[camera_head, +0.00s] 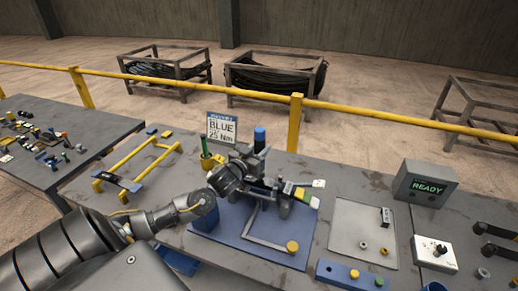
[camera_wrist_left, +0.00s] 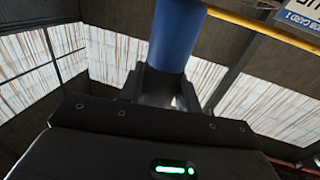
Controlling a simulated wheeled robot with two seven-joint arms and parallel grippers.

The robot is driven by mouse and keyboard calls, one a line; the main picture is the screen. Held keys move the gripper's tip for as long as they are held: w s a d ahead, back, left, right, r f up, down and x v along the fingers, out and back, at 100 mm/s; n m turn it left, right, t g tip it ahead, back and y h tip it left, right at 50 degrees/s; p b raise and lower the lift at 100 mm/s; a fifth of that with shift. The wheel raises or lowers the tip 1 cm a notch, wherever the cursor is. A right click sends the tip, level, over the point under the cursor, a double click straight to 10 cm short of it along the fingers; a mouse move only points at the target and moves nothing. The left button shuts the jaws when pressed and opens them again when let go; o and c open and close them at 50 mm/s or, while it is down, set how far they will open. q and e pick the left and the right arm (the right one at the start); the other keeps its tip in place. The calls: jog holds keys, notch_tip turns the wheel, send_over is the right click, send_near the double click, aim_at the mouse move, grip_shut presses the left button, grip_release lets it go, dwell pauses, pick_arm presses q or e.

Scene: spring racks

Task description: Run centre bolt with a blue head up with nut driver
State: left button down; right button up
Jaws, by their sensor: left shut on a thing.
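My left gripper (camera_head: 256,158) is over the blue mat of the work fixture (camera_head: 225,219), shut on an upright blue cylinder (camera_head: 260,139). The cylinder looks like the handle of the nut driver. In the left wrist view the blue cylinder (camera_wrist_left: 177,40) stands between the two fingers. The lower end of the tool is hidden behind the gripper and dark fixture parts. I cannot make out the centre bolt or its blue head, nor whether the tool touches it. A sign (camera_head: 222,129) behind reads BLUE 25 Nm. My right gripper is out of view.
A yellow frame (camera_head: 138,165) stands left of the fixture. A green-handled tool (camera_head: 205,146) stands behind my wrist. A grey tray (camera_head: 345,240), a READY box (camera_head: 428,187) and a dial box (camera_head: 434,252) are further right.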

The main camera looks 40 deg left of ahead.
aim_at(257, 139)
pick_arm(q)
jog(key=shift+d+f+b, duration=0.1)
jog(key=shift+f+b, duration=0.25)
jog(key=shift+f, duration=0.65)
dwell(2.1)
notch_tip(257, 139, up, 3)
jog(key=p, duration=0.2)
jog(key=shift+p, duration=0.35)
jog(key=shift+r+p, duration=0.65)
jog(key=shift+r, duration=1.6)
jog(key=shift+f, duration=0.1)
